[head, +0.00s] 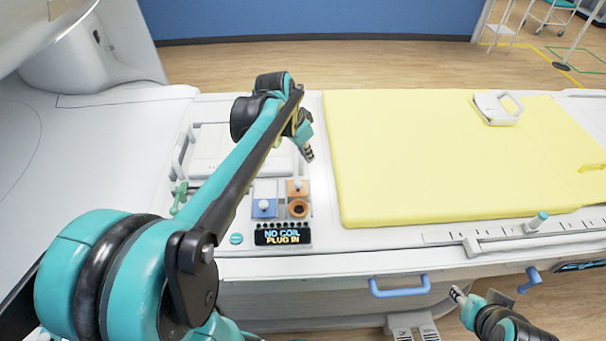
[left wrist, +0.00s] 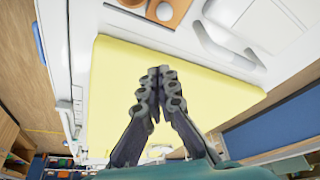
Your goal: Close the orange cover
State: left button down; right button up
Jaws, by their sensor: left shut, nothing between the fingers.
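The orange cover (head: 297,187) stands open behind its orange socket (head: 299,209) on the white panel, with a pale knob on it. The round dark opening of the socket is uncovered. In the left wrist view, part of the orange cover (left wrist: 178,12) shows at the top edge. My left gripper (head: 309,154) is above the panel, behind and slightly right of the cover, apart from it. Its fingers are together and empty, as the left wrist view (left wrist: 160,75) also shows. My right gripper (head: 456,293) is low in front of the bed; its finger opening is unclear.
A blue cover (head: 264,208) with a pale knob sits left of the socket. A display (head: 283,236) lies in front. A yellow mattress (head: 420,160) is to the right. A green handle (head: 180,198) and white frame are left. A blue handle (head: 398,287) is on the front side.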

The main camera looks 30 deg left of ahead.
pick_arm(q)
jog(key=w+a, duration=0.2)
jog(key=b, duration=0.5)
send_over(303, 188)
jog(key=shift+m, duration=0.3)
jog(key=f, duration=1)
jog(key=shift+w+d+f, duration=0.1)
jog(key=shift+w+f, duration=0.1)
jog(key=shift+w, duration=0.15)
jog(key=shift+s, duration=0.25)
jog(key=shift+s, duration=0.1)
